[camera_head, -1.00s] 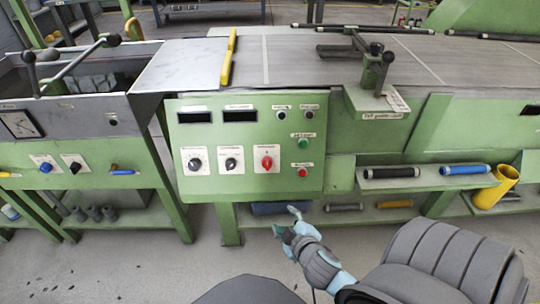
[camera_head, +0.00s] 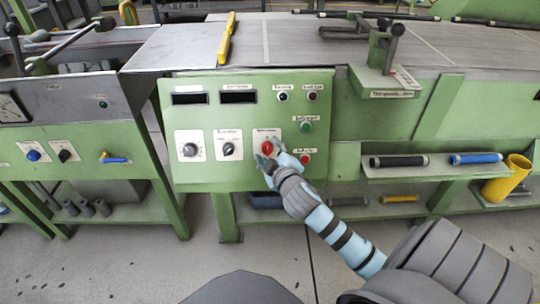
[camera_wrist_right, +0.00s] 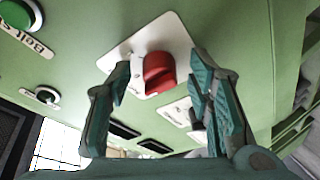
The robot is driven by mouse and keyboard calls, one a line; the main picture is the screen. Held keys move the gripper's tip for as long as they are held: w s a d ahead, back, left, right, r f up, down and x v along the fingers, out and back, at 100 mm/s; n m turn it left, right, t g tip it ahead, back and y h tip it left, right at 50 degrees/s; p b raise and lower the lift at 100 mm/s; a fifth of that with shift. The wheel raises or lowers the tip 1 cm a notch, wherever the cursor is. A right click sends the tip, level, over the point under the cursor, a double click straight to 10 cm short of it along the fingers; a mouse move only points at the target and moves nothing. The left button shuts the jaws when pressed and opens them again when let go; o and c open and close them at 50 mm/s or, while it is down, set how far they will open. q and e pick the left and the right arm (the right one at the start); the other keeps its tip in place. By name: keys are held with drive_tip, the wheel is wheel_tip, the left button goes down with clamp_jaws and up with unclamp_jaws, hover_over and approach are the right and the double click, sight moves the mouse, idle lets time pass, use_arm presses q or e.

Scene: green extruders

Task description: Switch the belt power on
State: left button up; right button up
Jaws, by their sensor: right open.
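The green control panel (camera_head: 210,170) stands in front of me. Its red rotary switch (camera_head: 267,147) sits on a white plate at the right of a row of knobs. In the right wrist view the red switch (camera_wrist_right: 159,73) lies between my fingers, seen past their tips. My right gripper (camera_head: 267,162) is open in front of the switch, and its fingers show on both sides of it in the wrist view (camera_wrist_right: 160,80). I cannot tell whether they touch it. A green button (camera_head: 305,127) and a red button (camera_head: 305,159) are to the right. My left gripper is not in view.
Two black knobs (camera_head: 190,150) (camera_head: 229,149) are left of the red switch. Handles (camera_head: 398,161) lie on a shelf at the right, beside a yellow cup (camera_head: 507,178). The belt (camera_head: 300,40) runs above the panel.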

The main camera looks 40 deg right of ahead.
clamp_jaws()
